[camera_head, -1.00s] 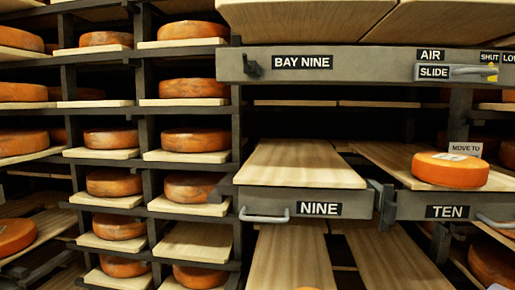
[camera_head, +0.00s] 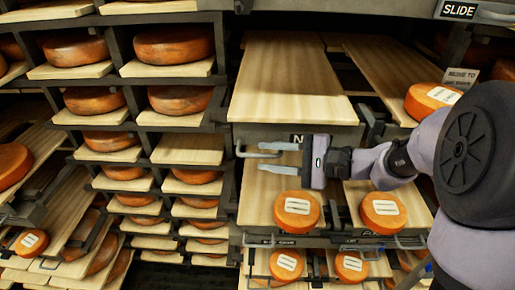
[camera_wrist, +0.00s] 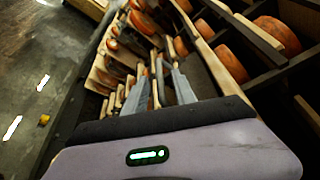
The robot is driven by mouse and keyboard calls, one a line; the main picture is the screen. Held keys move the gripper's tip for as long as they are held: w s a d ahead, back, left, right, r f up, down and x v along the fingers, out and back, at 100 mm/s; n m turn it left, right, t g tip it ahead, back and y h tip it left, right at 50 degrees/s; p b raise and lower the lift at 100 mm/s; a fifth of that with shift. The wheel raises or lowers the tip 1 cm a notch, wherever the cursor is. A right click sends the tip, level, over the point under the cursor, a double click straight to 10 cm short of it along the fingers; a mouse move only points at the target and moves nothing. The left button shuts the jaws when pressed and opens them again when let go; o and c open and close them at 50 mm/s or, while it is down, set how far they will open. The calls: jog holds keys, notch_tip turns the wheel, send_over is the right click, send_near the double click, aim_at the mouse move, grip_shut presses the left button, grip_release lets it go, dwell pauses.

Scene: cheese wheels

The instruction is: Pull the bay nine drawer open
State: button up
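The bay nine drawer's pale wooden board (camera_head: 290,85) fills the upper middle of the head view. Its grey front (camera_head: 345,138) is mostly covered by my gripper, with only the start of its label showing. Its metal bar handle (camera_head: 241,149) is at the front's left end. My gripper (camera_head: 261,157) reaches in from the right, its two fingers pointing left and apart at the handle's right part. I cannot tell whether the bar lies between them. In the wrist view the fingers (camera_wrist: 158,87) are also apart, and the handle is not clear.
Bay ten's board (camera_head: 385,65) is to the right with an orange cheese wheel (camera_head: 428,98). Two labelled wheels (camera_head: 297,212) (camera_head: 383,213) sit on boards below my gripper. Racks of cheese (camera_head: 174,45) stand at left. A slide labelled SLIDE (camera_head: 459,10) is top right.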

aim_at(264, 156)
jog(key=shift+x, duration=1.15)
jog(key=shift+w+a+f+p, duration=0.15)
jog(key=shift+a+p, duration=0.15)
jog(key=shift+a, duration=0.2)
jog(key=shift+d, duration=0.1)
grip_shut()
